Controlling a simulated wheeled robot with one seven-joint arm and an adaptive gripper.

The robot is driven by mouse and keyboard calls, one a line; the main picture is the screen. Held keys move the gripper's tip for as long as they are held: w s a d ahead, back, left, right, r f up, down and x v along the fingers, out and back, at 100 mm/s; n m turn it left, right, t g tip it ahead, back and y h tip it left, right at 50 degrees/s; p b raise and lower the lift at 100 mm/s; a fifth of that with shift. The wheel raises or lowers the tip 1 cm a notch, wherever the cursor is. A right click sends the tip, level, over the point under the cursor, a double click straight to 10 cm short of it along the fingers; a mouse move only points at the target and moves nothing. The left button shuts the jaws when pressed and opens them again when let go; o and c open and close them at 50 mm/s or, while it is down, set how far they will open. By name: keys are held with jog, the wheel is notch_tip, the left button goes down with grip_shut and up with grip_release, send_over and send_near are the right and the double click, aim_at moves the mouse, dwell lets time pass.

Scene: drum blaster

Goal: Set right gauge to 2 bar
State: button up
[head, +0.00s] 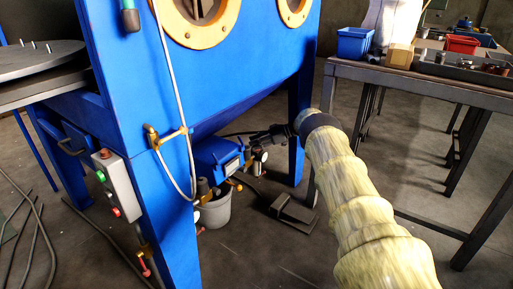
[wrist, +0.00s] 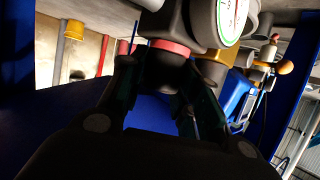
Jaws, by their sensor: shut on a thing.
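In the wrist view, a white-faced round gauge (wrist: 232,18) with green marks and a dark rim sits at the top, partly cut off; its needle cannot be read. Beside and below it is a dark regulator knob (wrist: 172,70) with a red ring (wrist: 171,46). My gripper (wrist: 160,82) is shut on this knob, with one finger on each side. In the head view, my gripper (head: 276,134) reaches under the blue cabinet. A small gauge (head: 263,156) shows there, too small to read.
The blue cabinet (head: 235,75) stands on blue legs (head: 299,130) close to my arm. A grey bucket (head: 215,211), a blue box (head: 216,156) and a foot pedal (head: 294,210) are below. A workbench (head: 405,75) stands at right. A pale hose (head: 172,85) hangs at the front.

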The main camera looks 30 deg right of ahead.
jog(key=shift+n+b, duration=0.3)
jog(key=shift+b, duration=0.1)
jog(key=o, duration=1)
jog(key=shift+r+p, duration=0.2)
jog(key=shift+p, duration=0.4)
jog(key=shift+r+m+t+p, duration=0.15)
jog(key=shift+m+t+p, duration=0.25)
jog(key=shift+p, duration=0.45)
jog(key=m+t+h+p, duration=0.2)
jog(key=m+p, duration=0.1)
jog(key=p, duration=0.1)
jog(key=shift+h, duration=0.3)
jog(key=shift+f+m+t+h, duration=0.4)
jog(key=shift+m+t+h, duration=0.4)
jog(key=shift+m+h, duration=0.2)
jog(key=shift+m+t+h+b, duration=0.4)
jog(key=shift+m+h+b, duration=0.25)
jog(key=shift+m+h, duration=0.05)
jog(key=shift+f+m+t+h+b, duration=0.15)
jog(key=shift+m+t+h+b, duration=0.15)
jog(key=shift+m+h+b, duration=0.9)
jog(key=shift+h+b, duration=0.2)
jog(key=shift+b, duration=0.6)
